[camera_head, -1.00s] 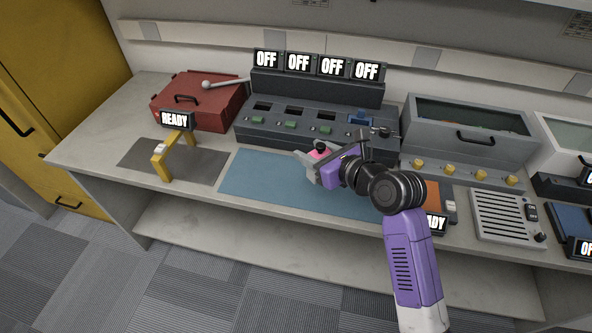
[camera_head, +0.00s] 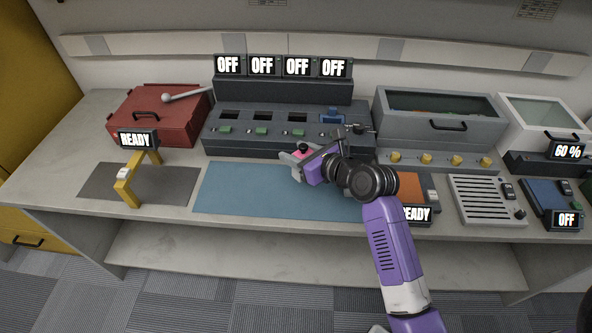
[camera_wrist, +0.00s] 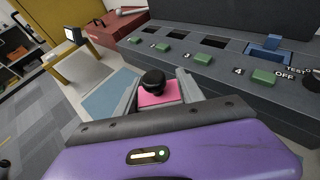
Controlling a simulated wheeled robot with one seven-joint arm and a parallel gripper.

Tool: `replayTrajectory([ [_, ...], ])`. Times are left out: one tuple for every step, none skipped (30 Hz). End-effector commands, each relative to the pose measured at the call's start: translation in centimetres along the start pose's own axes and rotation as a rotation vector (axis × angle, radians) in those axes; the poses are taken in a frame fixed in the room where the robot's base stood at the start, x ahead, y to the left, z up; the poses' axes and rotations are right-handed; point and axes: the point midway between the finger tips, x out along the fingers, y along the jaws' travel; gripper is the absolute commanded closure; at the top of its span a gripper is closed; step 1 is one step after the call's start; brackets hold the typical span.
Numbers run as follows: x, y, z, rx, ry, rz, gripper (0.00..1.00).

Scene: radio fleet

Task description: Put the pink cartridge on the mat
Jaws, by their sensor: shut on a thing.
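My gripper (camera_head: 296,160) is shut on the pink cartridge (camera_wrist: 158,95), which has a black knob on top. In the wrist view the cartridge sits between the two grey fingers. In the head view only a little pink (camera_head: 303,153) shows, as my gripper and wrist cover much of it. The blue mat (camera_head: 240,190) lies flat on the counter. My gripper is over the mat's far part, close to the front of the dark slotted console; I cannot tell its exact height. The mat also shows in the wrist view (camera_wrist: 108,97), beyond the left finger.
The dark console (camera_head: 225,142) with OFF screens stands behind the mat. A yellow bracket (camera_head: 128,192) with a READY sign stands on a grey pad at left, near a red box (camera_head: 150,112). An orange pad (camera_head: 383,187) lies right of the mat. The mat's left part is clear.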

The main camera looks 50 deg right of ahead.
Motion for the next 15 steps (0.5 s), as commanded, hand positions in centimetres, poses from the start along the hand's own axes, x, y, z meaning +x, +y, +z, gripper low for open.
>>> replayTrajectory([
  [0.3, 0.0, -0.9, 0.002, 0.001, 0.001, 1.00],
  [0.5, 0.0, -1.2, 0.002, 0.001, 0.000, 1.00],
  [0.6, 0.0, -1.6, 0.001, 0.001, 0.000, 1.00],
  [0.7, 0.0, -1.8, 0.000, 0.000, 0.000, 1.00],
  [0.8, 0.0, -1.9, -0.001, 0.000, 0.000, 1.00],
  [0.8, 0.0, -2.0, -0.001, -0.001, 0.000, 1.00],
  [0.9, 0.0, -2.1, 0.000, -0.001, 0.000, 1.00],
  [0.9, 0.0, -2.3, 0.000, -0.001, 0.000, 1.00],
  [1.1, 0.0, -2.6, 0.001, 0.000, 0.001, 1.00],
  [1.2, 0.0, -2.9, 0.001, 0.000, 0.001, 1.00],
  [1.3, 0.0, -3.2, 0.001, 0.001, 0.001, 1.00],
  [1.5, 0.0, -3.8, 0.001, 0.001, 0.000, 1.00],
  [1.7, 0.0, -4.2, 0.002, 0.002, 0.000, 1.00],
  [1.9, 0.0, -4.6, 0.001, 0.002, 0.001, 1.00],
  [2.1, 0.0, -5.2, 0.001, 0.001, 0.001, 1.00],
])
